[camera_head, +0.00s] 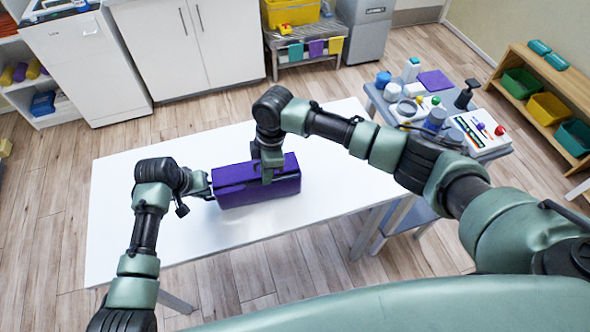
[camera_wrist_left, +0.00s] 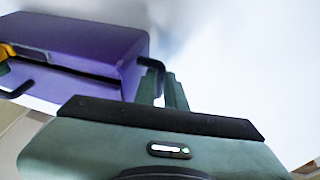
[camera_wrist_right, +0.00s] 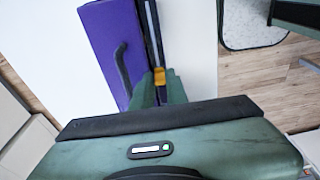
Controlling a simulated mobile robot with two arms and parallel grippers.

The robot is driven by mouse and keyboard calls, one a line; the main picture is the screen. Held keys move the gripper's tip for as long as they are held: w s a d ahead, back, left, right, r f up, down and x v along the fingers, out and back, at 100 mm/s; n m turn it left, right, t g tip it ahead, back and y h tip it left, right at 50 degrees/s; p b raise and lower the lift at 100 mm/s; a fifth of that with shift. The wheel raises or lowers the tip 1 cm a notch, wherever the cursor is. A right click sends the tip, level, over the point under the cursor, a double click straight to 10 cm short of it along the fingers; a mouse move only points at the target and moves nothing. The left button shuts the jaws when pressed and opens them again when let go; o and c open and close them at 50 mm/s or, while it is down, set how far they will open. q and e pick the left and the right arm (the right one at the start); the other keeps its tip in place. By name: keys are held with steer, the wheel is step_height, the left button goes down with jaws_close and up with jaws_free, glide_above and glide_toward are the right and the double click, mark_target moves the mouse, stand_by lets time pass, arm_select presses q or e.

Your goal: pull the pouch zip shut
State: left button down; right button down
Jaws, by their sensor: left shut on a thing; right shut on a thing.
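The purple pouch (camera_head: 285,187) lies on the white table (camera_head: 130,190); it also shows in the left wrist view (camera_wrist_left: 85,40) and the right wrist view (camera_wrist_right: 105,45). My left gripper (camera_head: 208,189) is at the pouch's left end, shut on a dark end loop (camera_wrist_left: 152,63). My right gripper (camera_head: 268,174) is over the pouch's top, shut on the orange zip pull (camera_wrist_right: 159,76). In the left wrist view a dark gap runs along the zip line between the pull and the loop end. My right fingers partly hide the pull.
The table is bare around the pouch. A side table at the right holds bottles, a purple cloth (camera_head: 435,80) and a white tray (camera_head: 482,135). A wooden shelf with coloured bins (camera_head: 548,107) stands further right. White cabinets (camera_head: 185,45) stand behind.

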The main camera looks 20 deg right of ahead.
arm_select(q)
steer(key=shift+s+d+f, duration=0.1)
arm_select(e)
steer(key=shift+a, duration=2.4)
steer(key=c, duration=1.4)
jaws_free()
steer(key=shift+o, duration=0.2)
steer(key=shift+d, duration=0.1)
step_height(320, 180, up, 8)
arm_select(q)
steer(key=c, duration=1.5)
jaws_free()
steer(key=shift+a, duration=0.2)
steer(key=shift+d+r, duration=0.1)
steer(key=shift+r, duration=0.1)
arm_select(e)
steer(key=shift+r, duration=0.1)
